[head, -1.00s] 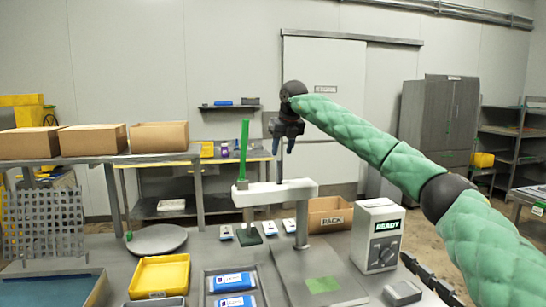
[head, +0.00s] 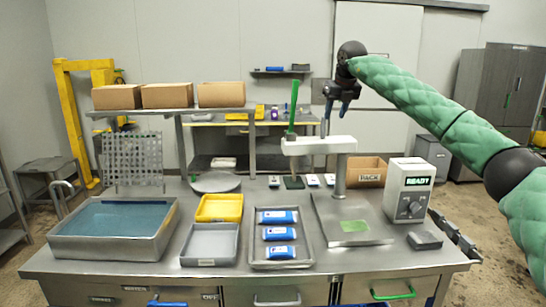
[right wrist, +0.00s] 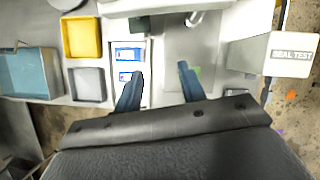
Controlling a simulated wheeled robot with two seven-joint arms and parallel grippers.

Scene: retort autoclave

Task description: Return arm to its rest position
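My right arm, in green quilted covering, reaches in from the right in the head view. Its right gripper (head: 342,97) is raised above the press-like stand (head: 318,146) with the green lever (head: 293,104). In the right wrist view its two blue fingers (right wrist: 158,85) stand apart with nothing between them. The gripper points down over the metal bench (head: 200,262), well above it and touching nothing. My left arm and gripper do not show in either view now.
A tray with blue-and-white pouches (head: 258,266), a yellow bin (head: 241,208), a grey bin (head: 186,245) and a water basin (head: 60,247) are on the bench. The READY box (head: 409,188) and PACK carton (head: 366,173) stand right. The air around the gripper looks clear.

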